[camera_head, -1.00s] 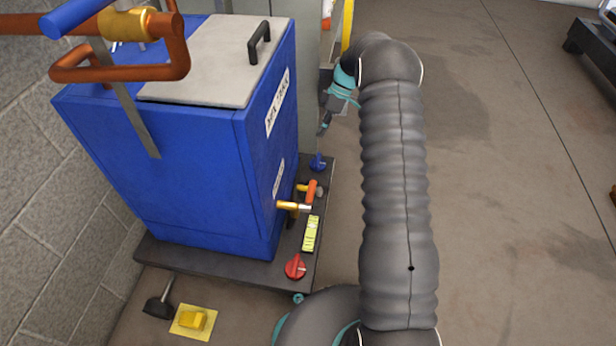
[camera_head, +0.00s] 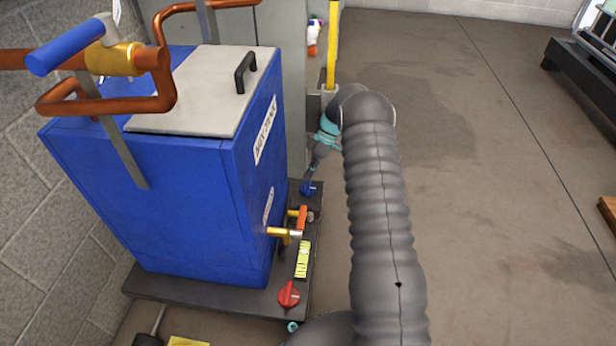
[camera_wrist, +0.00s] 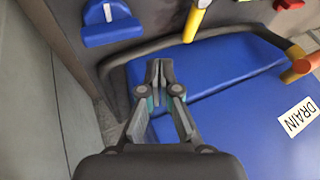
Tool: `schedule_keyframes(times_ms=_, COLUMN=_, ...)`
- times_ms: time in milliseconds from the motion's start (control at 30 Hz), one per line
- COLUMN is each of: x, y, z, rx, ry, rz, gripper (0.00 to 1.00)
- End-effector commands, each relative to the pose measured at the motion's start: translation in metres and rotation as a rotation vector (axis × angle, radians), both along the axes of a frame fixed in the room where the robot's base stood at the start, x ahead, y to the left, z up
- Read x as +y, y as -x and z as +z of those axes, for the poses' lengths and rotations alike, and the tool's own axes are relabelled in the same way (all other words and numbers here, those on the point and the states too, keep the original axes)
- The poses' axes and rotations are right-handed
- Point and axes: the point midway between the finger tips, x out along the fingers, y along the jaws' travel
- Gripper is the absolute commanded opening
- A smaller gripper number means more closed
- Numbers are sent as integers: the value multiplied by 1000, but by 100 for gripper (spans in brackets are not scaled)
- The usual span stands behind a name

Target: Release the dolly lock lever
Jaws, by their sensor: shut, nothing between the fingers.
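A blue heater tank (camera_head: 190,200) stands on a dark dolly base (camera_head: 190,290). A blue lever or knob (camera_head: 308,188) sits at the base's far right corner. It also shows in the wrist view, with a white mark, at the upper left (camera_wrist: 110,24). A red knob (camera_head: 289,295) sits at the near right corner. Which of these is the dolly lock lever cannot be told. My gripper (camera_head: 312,170) points down just above the blue lever in the head view. In the wrist view my gripper (camera_wrist: 159,66) is shut and empty, with the blue lever beyond and left of its tips.
A brass drain valve with an orange handle (camera_head: 302,216) juts from the tank's side. A yellow-green label (camera_head: 302,260) lies on the base. Copper pipes (camera_head: 110,100) run above the tank. A yellow post (camera_head: 332,45) stands behind. Open floor (camera_head: 480,180) lies to the right.

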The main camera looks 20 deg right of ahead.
Motion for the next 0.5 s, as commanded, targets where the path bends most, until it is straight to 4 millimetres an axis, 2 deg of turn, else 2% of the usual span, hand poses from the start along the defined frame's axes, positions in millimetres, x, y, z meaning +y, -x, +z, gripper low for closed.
schedule_keyframes(times_ms=367, x=36, y=20, z=-60, rx=3, ry=-1, rz=2, gripper=0)
schedule_keyframes(times_ms=500, x=43, y=35, z=-64, rx=3, ry=-1, rz=1, gripper=0)
